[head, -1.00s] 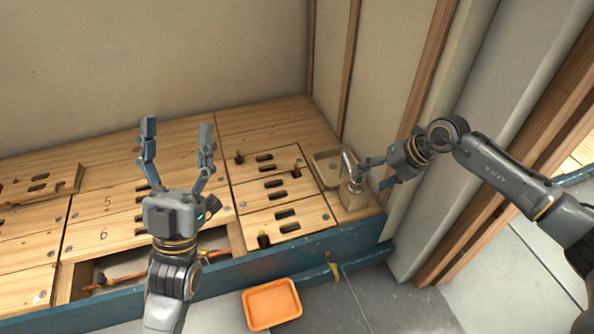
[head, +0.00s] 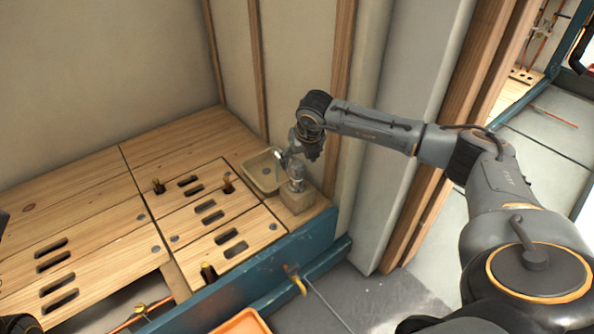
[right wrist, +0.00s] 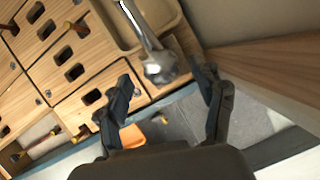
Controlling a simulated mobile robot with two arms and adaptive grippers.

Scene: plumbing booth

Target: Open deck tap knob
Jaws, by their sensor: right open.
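The deck tap (head: 297,184) is a small metal tap on a wooden block at the right end of the bench, beside a beige basin (head: 263,173). In the right wrist view, its shiny spout and round knob (right wrist: 160,68) show at close range. My right gripper (head: 290,157) is at the tap, reaching in from above. In the right wrist view, its two fingers (right wrist: 164,82) are apart, one on each side of the knob, and grip nothing. I cannot tell whether either finger touches it. Only dark slivers at the left edge of the head view may be my left gripper.
The wooden bench (head: 90,215) has slotted panels and several short copper pipe stubs. A blue beam (head: 255,270) edges its front. An orange tray (head: 240,322) lies on the floor. The wall and wooden studs (head: 340,85) stand close behind the tap.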

